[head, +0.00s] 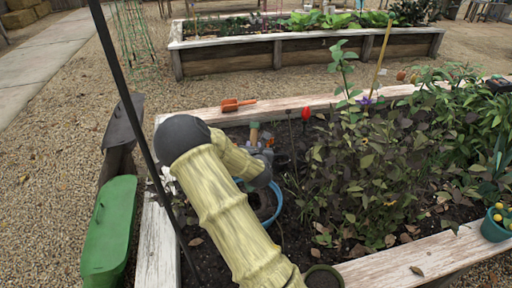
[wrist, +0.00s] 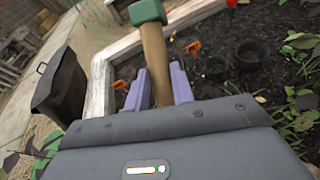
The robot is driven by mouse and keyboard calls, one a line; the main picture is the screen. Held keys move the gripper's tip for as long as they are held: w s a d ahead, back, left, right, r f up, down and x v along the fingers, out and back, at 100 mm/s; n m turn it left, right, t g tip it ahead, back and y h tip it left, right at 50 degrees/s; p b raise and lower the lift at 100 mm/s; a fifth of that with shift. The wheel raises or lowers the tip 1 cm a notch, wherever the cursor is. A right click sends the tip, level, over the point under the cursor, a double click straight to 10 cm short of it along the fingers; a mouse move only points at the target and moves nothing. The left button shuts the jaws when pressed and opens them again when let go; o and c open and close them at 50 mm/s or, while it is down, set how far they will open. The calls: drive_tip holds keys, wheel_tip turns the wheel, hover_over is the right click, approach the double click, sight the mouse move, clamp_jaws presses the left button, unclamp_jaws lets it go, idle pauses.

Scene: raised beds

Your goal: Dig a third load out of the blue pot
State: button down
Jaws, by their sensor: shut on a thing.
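The blue pot (head: 280,204) sits in the raised bed in the head view. My forearm covers much of it; its visible inside is dark, and I cannot tell how much soil it holds. My gripper (wrist: 158,88) is shut on the wooden handle of a tool (wrist: 154,52) with a green end cap (wrist: 148,11). The handle stands up between the two purple fingers in the wrist view. In the head view my gripper (head: 258,150) is just beyond the pot, with the handle's top (head: 254,131) showing above it. The tool's working end is hidden.
An orange trowel (head: 236,104) lies on the bed's far white edge (head: 290,108). Leafy plants (head: 385,165) fill the bed to the right. A dark pole (head: 130,95) crosses at left, near a green bin (head: 108,235). Black pots (wrist: 216,67) stand in the soil.

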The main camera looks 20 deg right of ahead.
drive_tip(key=shift+w+a+r, duration=0.15)
drive_tip(key=shift+a+r, duration=0.1)
drive_tip(key=shift+a, duration=0.25)
drive_tip(key=shift+r+p, duration=0.3)
drive_tip(key=shift+p, duration=0.9)
drive_tip(key=shift+g+p, duration=0.3)
drive_tip(key=g+p, duration=0.1)
drive_tip(key=p, duration=0.2)
drive_tip(key=g+y+p, duration=0.1)
drive_tip(key=p, duration=0.2)
drive_tip(key=shift+w+a, duration=0.1)
drive_tip(key=shift+a, duration=0.2)
drive_tip(key=shift+d+g+y+p, duration=0.15)
drive_tip(key=shift+g+y+p, duration=0.2)
drive_tip(key=shift+p, duration=0.55)
drive_tip(key=g+p, duration=0.1)
drive_tip(key=p, duration=0.4)
drive_tip(key=shift+r+g+y, duration=0.1)
drive_tip(key=shift+g+y, duration=0.25)
